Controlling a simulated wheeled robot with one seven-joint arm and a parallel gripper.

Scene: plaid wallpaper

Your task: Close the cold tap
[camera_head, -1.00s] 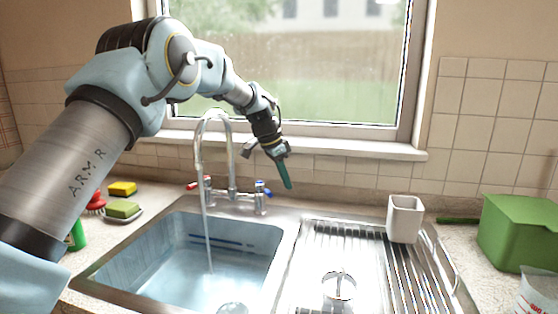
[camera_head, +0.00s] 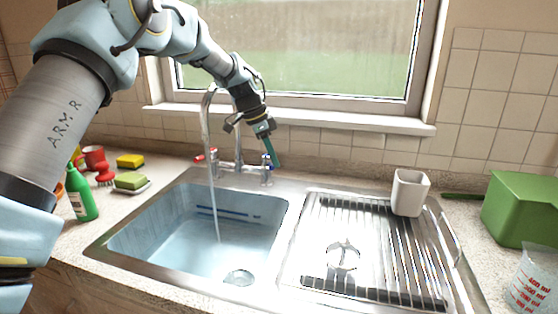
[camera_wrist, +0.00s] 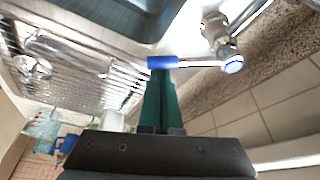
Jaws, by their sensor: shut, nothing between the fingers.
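The cold tap (camera_head: 267,176) stands at the right of the chrome faucet, with a blue-marked lever. In the wrist view its blue lever tip (camera_wrist: 162,62) is right at my fingertips and the blue-capped valve (camera_wrist: 233,65) lies to the right. My gripper (camera_head: 276,165) has its teal fingers pressed together, pointing down just beside the cold tap; the fingers also fill the middle of the wrist view (camera_wrist: 166,78). I cannot tell whether they touch the lever. Water (camera_head: 214,205) runs from the spout into the basin (camera_head: 165,230).
The red-marked hot tap (camera_head: 208,157) is left of the spout. A drying rack (camera_head: 375,250) and white cup (camera_head: 409,192) are at the right. A green box (camera_head: 522,208) is far right. A green bottle (camera_head: 82,200) and sponges stand left. The window sill is behind.

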